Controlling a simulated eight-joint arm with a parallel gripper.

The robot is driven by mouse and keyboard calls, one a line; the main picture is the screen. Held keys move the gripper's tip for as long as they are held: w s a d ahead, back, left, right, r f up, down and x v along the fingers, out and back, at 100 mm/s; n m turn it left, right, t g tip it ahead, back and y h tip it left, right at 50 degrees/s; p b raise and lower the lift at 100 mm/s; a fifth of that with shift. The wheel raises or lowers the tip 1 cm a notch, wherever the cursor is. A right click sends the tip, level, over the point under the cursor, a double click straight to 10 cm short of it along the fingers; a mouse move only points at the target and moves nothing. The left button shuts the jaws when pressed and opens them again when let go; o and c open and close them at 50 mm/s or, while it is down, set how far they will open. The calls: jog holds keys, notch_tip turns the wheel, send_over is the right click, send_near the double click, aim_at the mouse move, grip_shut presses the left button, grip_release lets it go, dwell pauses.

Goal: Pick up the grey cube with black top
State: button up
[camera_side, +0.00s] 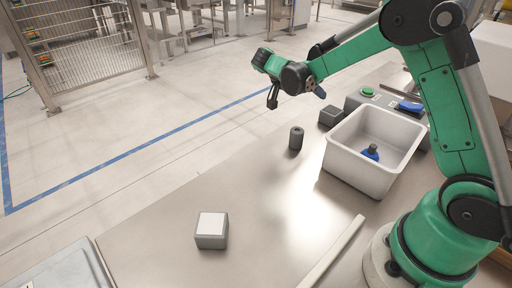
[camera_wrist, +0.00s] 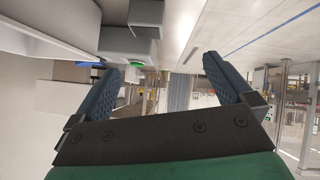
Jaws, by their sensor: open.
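The grey cube with a dark top (camera_side: 331,116) sits on the table beside the far left corner of the white bin, in front of the control box. In the wrist view, a dark grey block at the top edge (camera_wrist: 146,12) appears to be this cube, partly cut off. My gripper (camera_side: 296,93) is raised above the table, up and left of the cube in the side view, and apart from it. In the wrist view my gripper (camera_wrist: 160,66) shows two blue ridged fingers spread wide with nothing between them.
A white bin (camera_side: 344,163) holds a blue object (camera_side: 371,152). A dark cylinder (camera_side: 296,139) stands left of the bin. A white-topped grey cube (camera_side: 211,231) sits nearer. A control box with a green button (camera_side: 368,91) is behind. The table's left middle is clear.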

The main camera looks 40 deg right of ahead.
aim_at(331, 110)
jog(key=d+f+m+g, duration=0.1)
jog(key=d+f+m+g+h, duration=0.1)
jog(key=f+m, duration=0.1)
jog(key=d+f+m+g+h, duration=0.1)
jog(key=m, duration=0.1)
jog(key=shift+s+d+f, duration=0.1)
jog(key=shift+s+f, duration=0.1)
jog(key=shift+s+d+f+m+g, duration=0.25)
jog(key=shift+f+m+g, duration=0.15)
jog(key=shift+f+m, duration=0.25)
jog(key=shift+x, duration=2.75)
jog(key=shift+d+r, duration=0.1)
jog(key=shift+r, duration=0.05)
jog(key=shift+c, duration=0.2)
